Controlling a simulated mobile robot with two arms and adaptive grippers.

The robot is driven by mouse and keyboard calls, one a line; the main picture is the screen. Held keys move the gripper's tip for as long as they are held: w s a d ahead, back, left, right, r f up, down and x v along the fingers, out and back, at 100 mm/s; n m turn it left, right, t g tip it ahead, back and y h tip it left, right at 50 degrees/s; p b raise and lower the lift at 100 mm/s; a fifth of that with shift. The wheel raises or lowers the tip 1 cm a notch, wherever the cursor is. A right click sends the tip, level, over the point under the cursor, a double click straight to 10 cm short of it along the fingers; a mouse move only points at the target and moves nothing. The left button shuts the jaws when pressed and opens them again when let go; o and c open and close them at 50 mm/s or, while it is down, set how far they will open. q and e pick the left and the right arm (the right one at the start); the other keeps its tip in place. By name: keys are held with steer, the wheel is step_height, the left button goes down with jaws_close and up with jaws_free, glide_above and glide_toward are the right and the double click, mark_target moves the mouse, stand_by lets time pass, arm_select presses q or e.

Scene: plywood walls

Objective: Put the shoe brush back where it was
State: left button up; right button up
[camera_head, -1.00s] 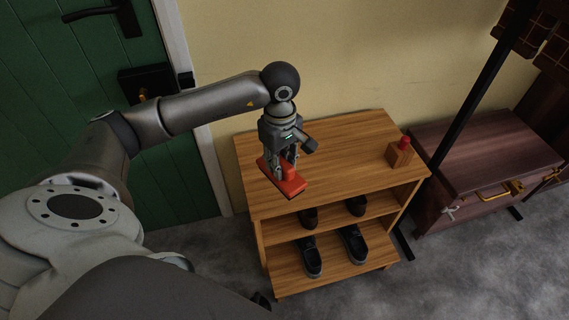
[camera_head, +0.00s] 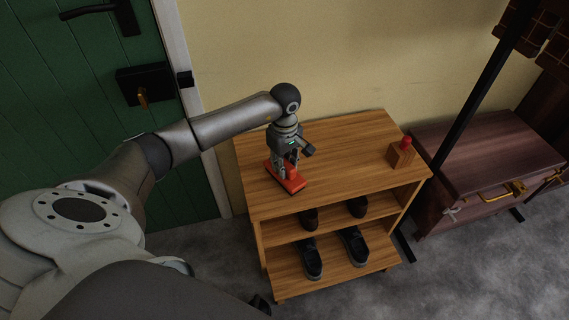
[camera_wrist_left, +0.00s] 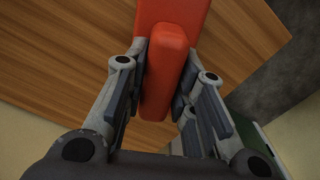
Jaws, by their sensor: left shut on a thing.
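The shoe brush (camera_head: 292,183) is red-orange with a flat base and a raised grip. It is at the left end of the wooden shoe rack's top (camera_head: 335,166), low over it or on it; I cannot tell if it touches. My left gripper (camera_head: 284,168) points down and is shut on the brush's grip. In the left wrist view the brush (camera_wrist_left: 168,70) sits between the two fingers (camera_wrist_left: 160,85), with the wood top behind it. My right gripper is not in view.
A small wooden block with a red top (camera_head: 402,153) stands at the rack's right end. Dark shoes (camera_head: 354,246) sit on the shelves below. A dark chest (camera_head: 485,165) stands to the right, a green door (camera_head: 80,120) to the left. The middle of the rack top is clear.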

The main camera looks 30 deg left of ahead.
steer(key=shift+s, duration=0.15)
arm_select(q)
steer(key=shift+f, duration=0.1)
steer(key=o, duration=1)
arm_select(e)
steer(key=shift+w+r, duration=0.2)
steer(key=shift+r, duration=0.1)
arm_select(q)
step_height(320, 180, up, 12)
steer(key=p, duration=0.1)
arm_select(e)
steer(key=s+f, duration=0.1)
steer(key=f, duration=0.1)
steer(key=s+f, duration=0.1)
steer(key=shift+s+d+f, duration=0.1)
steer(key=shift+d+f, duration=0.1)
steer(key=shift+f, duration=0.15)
